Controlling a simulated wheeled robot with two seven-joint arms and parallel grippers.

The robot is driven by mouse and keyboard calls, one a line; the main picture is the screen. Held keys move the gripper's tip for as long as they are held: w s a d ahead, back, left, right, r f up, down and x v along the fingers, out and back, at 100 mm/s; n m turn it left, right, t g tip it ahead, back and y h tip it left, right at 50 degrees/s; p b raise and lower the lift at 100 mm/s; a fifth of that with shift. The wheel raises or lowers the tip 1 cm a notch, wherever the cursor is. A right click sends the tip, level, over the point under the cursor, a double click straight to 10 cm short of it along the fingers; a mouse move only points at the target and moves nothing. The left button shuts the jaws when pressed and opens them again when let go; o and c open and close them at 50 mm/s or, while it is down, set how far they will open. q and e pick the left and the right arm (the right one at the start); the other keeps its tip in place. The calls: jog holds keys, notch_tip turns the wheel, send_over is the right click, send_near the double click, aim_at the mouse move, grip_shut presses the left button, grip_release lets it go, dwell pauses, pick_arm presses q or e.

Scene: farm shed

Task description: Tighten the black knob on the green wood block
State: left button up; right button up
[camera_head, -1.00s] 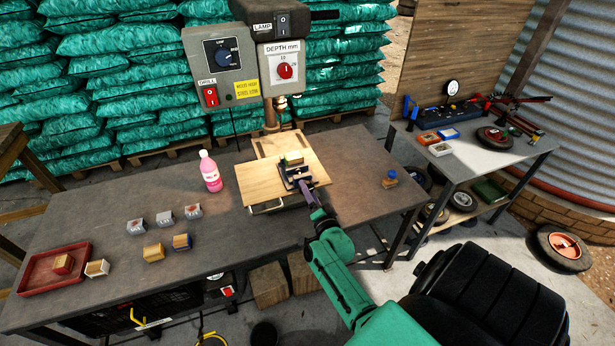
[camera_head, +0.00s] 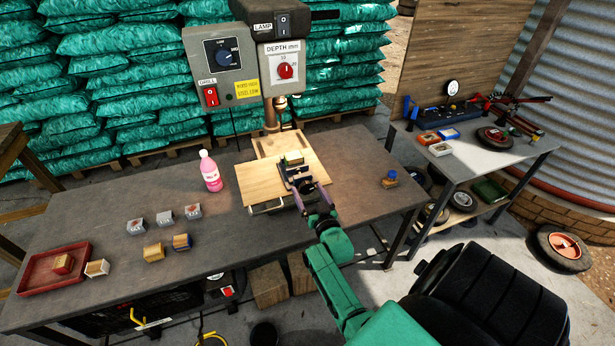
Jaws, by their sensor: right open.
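Whether the fingers touch anything cannot be told. My left gripper is not in view.
The drill's control boxes (camera_head: 222,66) hang above the board. A pink bottle (camera_head: 210,171) stands left of it, and a small blue-capped jar (camera_head: 389,178) to the right. Small blocks and a red tray (camera_head: 50,277) are at the left. The table's right part is mostly clear.

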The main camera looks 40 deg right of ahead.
jog(key=n, duration=0.5)
jog(key=shift+f+b, duration=0.15)
jog(key=shift+b, duration=0.2)
jog(key=n+b, duration=0.1)
jog(key=n, duration=0.4)
jog(key=shift+f, duration=0.1)
jog(key=n+b, duration=0.2)
jog(key=n, duration=0.1)
jog(key=n+b, duration=0.2)
jog(key=n, duration=0.2)
jog(key=shift+f+n, duration=0.2)
jog(key=shift+n, duration=0.1)
jog(key=shift+r+n+b, duration=0.15)
jog(key=shift+n+b, duration=0.25)
jog(key=shift+n, duration=0.4)
jog(key=shift+r, duration=0.3)
grip_shut()
jog(key=shift+r+m+p, duration=0.3)
jog(key=shift+m+p, duration=0.5)
jog(key=shift+p, duration=0.1)
grip_release()
jog(key=shift+f+b, duration=0.3)
